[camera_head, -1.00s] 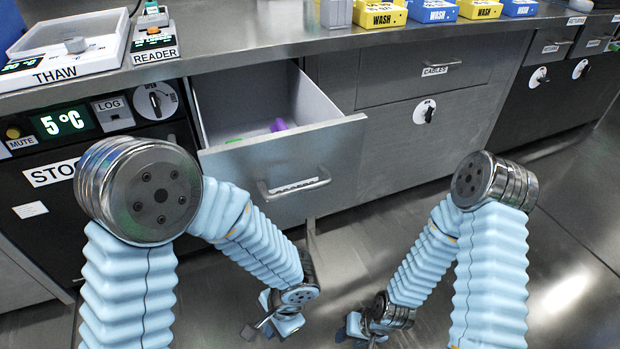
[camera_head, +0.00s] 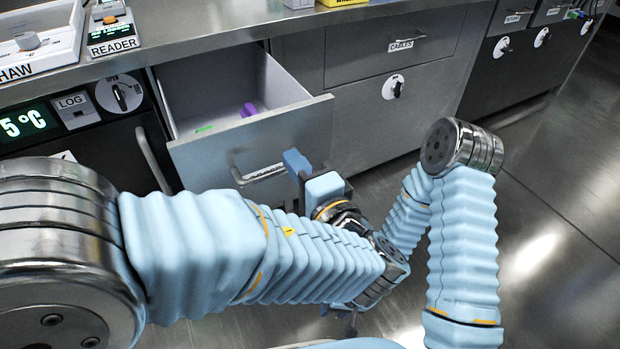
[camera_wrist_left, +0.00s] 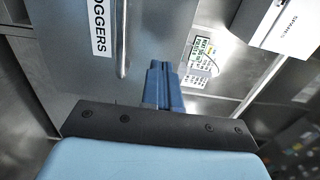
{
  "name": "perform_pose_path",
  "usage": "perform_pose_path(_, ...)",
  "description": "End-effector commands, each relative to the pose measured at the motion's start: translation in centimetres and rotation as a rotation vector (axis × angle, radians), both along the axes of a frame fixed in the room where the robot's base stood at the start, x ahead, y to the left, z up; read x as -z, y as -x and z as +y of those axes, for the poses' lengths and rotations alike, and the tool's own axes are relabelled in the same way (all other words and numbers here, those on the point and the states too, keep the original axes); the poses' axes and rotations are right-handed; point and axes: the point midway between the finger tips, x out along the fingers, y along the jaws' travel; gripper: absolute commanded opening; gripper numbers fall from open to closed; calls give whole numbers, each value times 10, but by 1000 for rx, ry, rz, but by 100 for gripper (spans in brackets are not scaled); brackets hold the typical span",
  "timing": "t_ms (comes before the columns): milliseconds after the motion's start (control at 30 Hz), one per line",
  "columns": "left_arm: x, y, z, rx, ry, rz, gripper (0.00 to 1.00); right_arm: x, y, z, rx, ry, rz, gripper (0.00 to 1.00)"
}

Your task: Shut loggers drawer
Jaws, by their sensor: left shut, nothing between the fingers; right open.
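The loggers drawer (camera_head: 290,128) stands pulled out of the steel bench in the head view, its metal front facing me. A green item and a purple item (camera_head: 248,110) lie inside. Its bar handle (camera_head: 262,174) has a white label behind it. My left gripper (camera_head: 297,162) is shut and empty, pointing up just right of the handle, near the drawer front. In the left wrist view its shut fingers (camera_wrist_left: 162,82) are beside the handle (camera_wrist_left: 122,40) and the LOGGERS label (camera_wrist_left: 100,28); contact cannot be told. My right gripper (camera_head: 338,314) is low, mostly hidden behind my left arm.
The cables drawer (camera_head: 395,45) is shut, to the right above a cabinet door with a knob. A reader (camera_head: 112,35) and thaw unit (camera_head: 35,45) stand on the bench top. The stock unit (camera_head: 60,120) is left of the drawer. Floor at right is clear.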

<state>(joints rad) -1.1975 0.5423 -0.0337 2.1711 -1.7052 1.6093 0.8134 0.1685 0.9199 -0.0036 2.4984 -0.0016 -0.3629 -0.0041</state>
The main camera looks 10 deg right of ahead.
Motion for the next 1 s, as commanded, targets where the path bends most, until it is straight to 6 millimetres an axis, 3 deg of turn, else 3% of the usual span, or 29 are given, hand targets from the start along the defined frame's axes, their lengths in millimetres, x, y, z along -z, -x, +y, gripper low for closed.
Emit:
perform_pose_path(133, -1, -28, 10, -3, 0, 2, 0, -4, 1, 1, -3, -2, 1, 43)
perform_pose_path(333, 0, -51, 17, -2, 1, 2, 0, -7, 1, 2, -4, -3, 1, 43)
perform_pose_path(1000, 2, -64, 21, -2, 0, 2, 0, -3, 1, 2, -3, -2, 2, 43)
